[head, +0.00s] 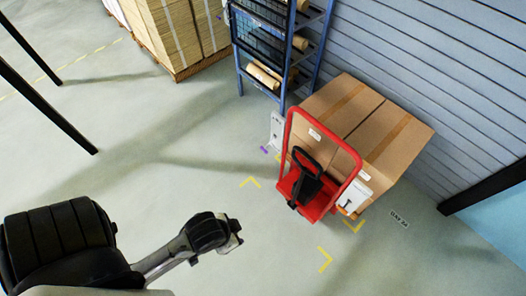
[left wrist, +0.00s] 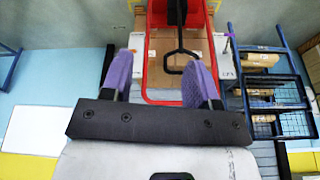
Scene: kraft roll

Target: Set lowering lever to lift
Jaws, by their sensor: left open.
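A red pallet truck (head: 318,205) stands in front of stacked cardboard boxes, with a black tiller handle (head: 307,172) rising within its red frame. The black handle also shows in the left wrist view (left wrist: 181,52), beyond my fingers and near the right finger in the picture. The lowering lever is too small to tell apart from the handle, and its setting cannot be read. My left gripper (head: 236,236) is left of and in front of the truck, apart from it. Its purple fingers (left wrist: 158,68) are spread and empty. My right gripper is not in view.
Large cardboard boxes (head: 399,140) stand behind the truck against the grey slatted wall (head: 430,60). A blue rack (head: 284,55) with rolls is at the back, with a loaded pallet (head: 175,35) left of it. Yellow corner marks (head: 325,259) lie on the floor. The floor between gripper and truck is clear.

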